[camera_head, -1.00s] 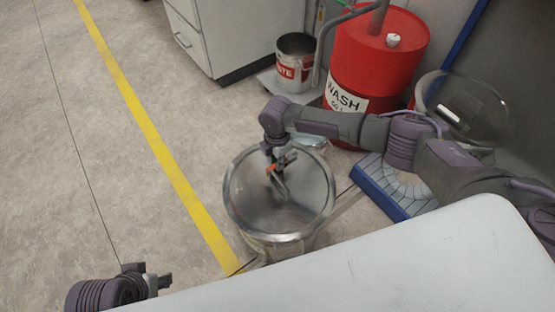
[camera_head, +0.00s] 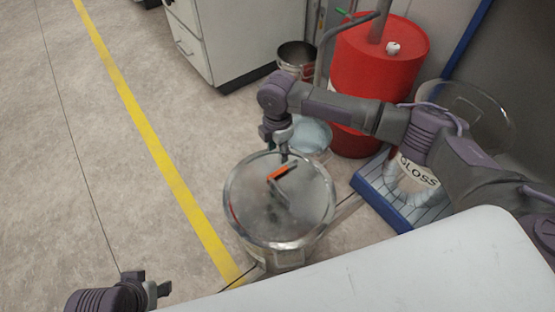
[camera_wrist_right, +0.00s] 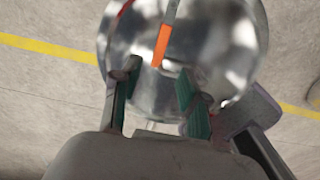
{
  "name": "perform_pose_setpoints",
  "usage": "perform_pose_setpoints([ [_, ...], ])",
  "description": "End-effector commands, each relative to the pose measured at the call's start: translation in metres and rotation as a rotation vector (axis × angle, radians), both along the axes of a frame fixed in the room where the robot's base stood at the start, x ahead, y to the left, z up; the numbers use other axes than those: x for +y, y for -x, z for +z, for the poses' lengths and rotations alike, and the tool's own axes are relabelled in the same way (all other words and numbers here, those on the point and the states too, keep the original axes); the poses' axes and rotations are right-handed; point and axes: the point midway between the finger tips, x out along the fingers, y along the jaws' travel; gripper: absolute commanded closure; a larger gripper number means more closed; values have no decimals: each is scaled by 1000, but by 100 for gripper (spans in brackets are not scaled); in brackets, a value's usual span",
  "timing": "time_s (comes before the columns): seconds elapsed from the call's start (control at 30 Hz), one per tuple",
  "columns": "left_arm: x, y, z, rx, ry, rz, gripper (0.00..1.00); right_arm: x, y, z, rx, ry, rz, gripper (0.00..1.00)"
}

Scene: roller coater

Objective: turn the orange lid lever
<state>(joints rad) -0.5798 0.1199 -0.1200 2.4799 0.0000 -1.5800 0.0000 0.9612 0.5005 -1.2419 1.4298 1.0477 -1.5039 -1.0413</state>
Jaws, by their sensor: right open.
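The orange lid lever (camera_head: 279,173) sits on top of a round metal lid (camera_head: 302,205) on a drum-like container. In the right wrist view the orange lever (camera_wrist_right: 162,44) lies ahead of the fingers, across the shiny lid (camera_wrist_right: 215,45). My right gripper (camera_head: 283,150) is at the far rim of the lid, beyond the lever and apart from it. In the right wrist view its two green-padded fingers (camera_wrist_right: 158,92) are open with nothing between them. My left gripper (camera_head: 156,284) is low at the left, away from the lid; its finger opening is not clear.
A white surface (camera_head: 430,265) fills the front right. A red drum (camera_head: 375,70), a metal bucket (camera_head: 296,56) and a white cabinet (camera_head: 235,40) stand behind. A blue-edged tray (camera_head: 390,205) holds a can labelled GLOSS. The floor at left is clear.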

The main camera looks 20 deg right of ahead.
Motion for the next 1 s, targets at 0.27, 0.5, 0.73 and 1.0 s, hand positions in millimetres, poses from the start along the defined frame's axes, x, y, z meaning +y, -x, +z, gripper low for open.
perform_pose_setpoints([
  [0.27, 0, 0, 0, 0, 0, 0, 60, 0, 0, 24, 0, 0, 0, 56],
  [0.5, 0, 0, 0, 0, 0, 0, 60, 0, 0, 24, 0, 0, -1, 56],
  [0.73, 0, 0, 0, 0, 0, 0, 60, 0, 0, 24, 0, 0, 0, 56],
  [1.0, 0, 0, 0, 0, 0, 0, 60, 43, 40, 0, 2, -83, -43, 56],
])
